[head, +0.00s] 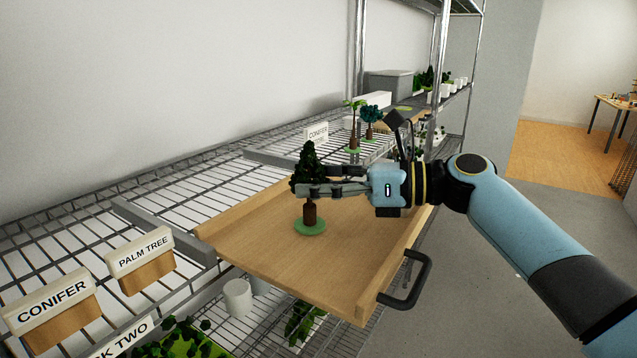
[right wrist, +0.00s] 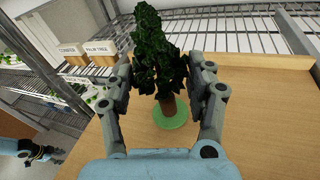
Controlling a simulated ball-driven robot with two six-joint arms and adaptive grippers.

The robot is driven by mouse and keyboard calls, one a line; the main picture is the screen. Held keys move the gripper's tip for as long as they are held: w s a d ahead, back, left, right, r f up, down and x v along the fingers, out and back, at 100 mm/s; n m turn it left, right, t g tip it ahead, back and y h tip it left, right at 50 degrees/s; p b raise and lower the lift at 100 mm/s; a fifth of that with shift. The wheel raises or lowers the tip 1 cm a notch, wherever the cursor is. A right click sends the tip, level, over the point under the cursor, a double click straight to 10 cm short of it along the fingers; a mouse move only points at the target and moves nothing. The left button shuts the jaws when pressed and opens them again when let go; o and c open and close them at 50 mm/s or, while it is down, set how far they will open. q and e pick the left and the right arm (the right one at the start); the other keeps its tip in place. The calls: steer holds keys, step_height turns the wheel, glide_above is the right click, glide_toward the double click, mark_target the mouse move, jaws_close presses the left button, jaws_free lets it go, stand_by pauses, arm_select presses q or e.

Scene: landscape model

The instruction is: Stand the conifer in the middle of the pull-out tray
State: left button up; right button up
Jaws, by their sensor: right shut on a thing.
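The conifer (head: 309,165) has a dark green crown, a brown trunk and a round green base. It is upright over the middle of the wooden pull-out tray (head: 265,267). My right gripper (head: 305,188) is shut on the conifer around its lower crown. In the right wrist view the conifer (right wrist: 160,55) stands between the two fingers, with its green base over the tray (right wrist: 255,135). I cannot tell whether the base touches the tray.
The tray has raised wooden sides and a dark handle (head: 408,283) at its front. Signs reading CONIFER (head: 55,300) and PALM TREE (head: 139,250) stand at the left. Two small trees (head: 368,117) stand on the shelf behind. A white pot (head: 237,297) is below the tray.

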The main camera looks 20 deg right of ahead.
stand_by(0.4)
steer(key=o, duration=1.3)
steer(key=shift+f, duration=0.1)
steer(key=shift+s+d, duration=0.1)
steer(key=shift+p+v, duration=0.55)
steer(key=shift+v, duration=2.85)
